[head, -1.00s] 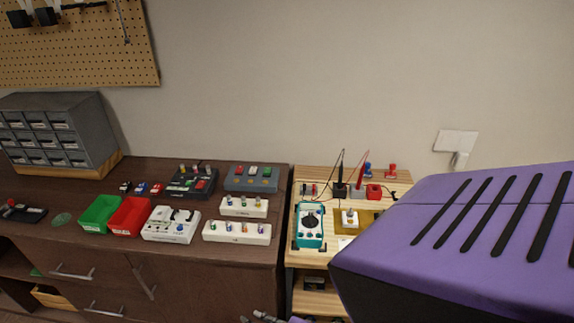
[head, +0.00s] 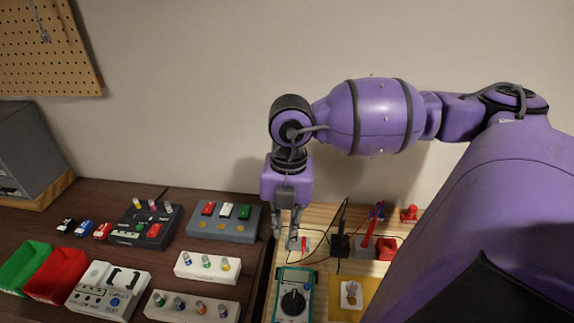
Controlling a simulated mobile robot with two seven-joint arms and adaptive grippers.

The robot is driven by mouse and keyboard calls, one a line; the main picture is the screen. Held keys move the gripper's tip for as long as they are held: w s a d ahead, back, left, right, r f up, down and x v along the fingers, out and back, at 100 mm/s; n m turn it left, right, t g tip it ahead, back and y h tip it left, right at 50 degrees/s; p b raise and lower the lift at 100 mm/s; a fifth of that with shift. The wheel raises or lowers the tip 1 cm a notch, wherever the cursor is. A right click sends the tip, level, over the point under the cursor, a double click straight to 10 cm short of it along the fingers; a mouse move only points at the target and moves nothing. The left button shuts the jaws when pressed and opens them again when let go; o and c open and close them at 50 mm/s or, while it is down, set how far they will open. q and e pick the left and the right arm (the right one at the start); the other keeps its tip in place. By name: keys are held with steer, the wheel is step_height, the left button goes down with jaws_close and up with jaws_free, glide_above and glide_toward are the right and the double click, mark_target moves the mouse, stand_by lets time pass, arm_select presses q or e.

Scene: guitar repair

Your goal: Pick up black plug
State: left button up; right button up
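My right gripper (head: 285,228) points down over the back left of the light wooden bench, behind the teal multimeter (head: 294,296). Its two fingers look apart, with nothing clearly seen between them. A small red plug-like piece (head: 304,243) stands just right of the fingers, on a pale base. A dark piece beside it in the earlier view is now hidden by the fingers, so I cannot tell whether they touch it. A black block (head: 340,246) with a probe stands further right. My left gripper is not in view.
A red block (head: 386,248) and a red knob-topped piece (head: 410,213) stand to the right. A yellow tray (head: 375,292) lies in front. The dark bench at left holds pedals, a red bin (head: 57,275) and a green bin (head: 24,267).

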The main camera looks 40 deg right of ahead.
steer(key=shift+w+d+r+h, duration=0.15)
steer(key=shift+d+h, duration=0.05)
steer(key=shift+d, duration=0.25)
steer(key=shift+w+d+r+h, duration=0.1)
steer(key=shift+w+d+h, duration=0.1)
steer(key=shift+d, duration=0.2)
steer(key=shift+d+f, duration=0.25)
step_height(320, 180, down, 7)
steer(key=shift+d+r, duration=0.1)
steer(key=shift+s, duration=0.1)
steer(key=shift+c, duration=0.5)
jaws_close()
